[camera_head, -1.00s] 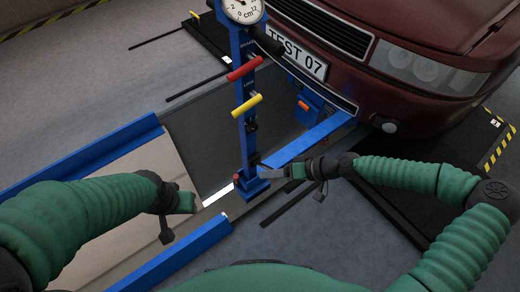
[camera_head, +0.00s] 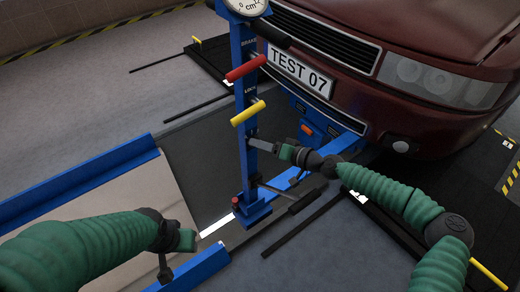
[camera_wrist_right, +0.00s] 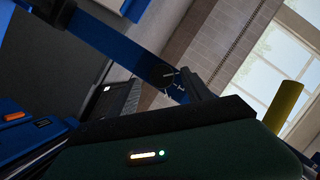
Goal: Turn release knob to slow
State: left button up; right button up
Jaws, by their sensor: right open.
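The release knob (camera_wrist_right: 163,77) is a round black dial on the blue column, seen in the right wrist view with a pale pointer line and small white marks beside it. In the head view the blue column (camera_head: 241,178) stands upright in front of the car, and the knob is small and hard to make out there. My right gripper (camera_head: 258,144) is open at the column, below the yellow handle, with its fingers close to the knob. I cannot tell whether they touch it. My left gripper (camera_head: 188,241) hangs low at the left, away from the column, and its jaws are unclear.
A red handle (camera_head: 246,68) and a yellow handle (camera_head: 248,112) stick out from the column above my right gripper. A gauge (camera_head: 245,6) tops it. The dark red car (camera_head: 440,45) stands behind. Blue rails (camera_head: 80,173) flank the pit at left.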

jog(key=shift+x, duration=0.8)
grip_shut()
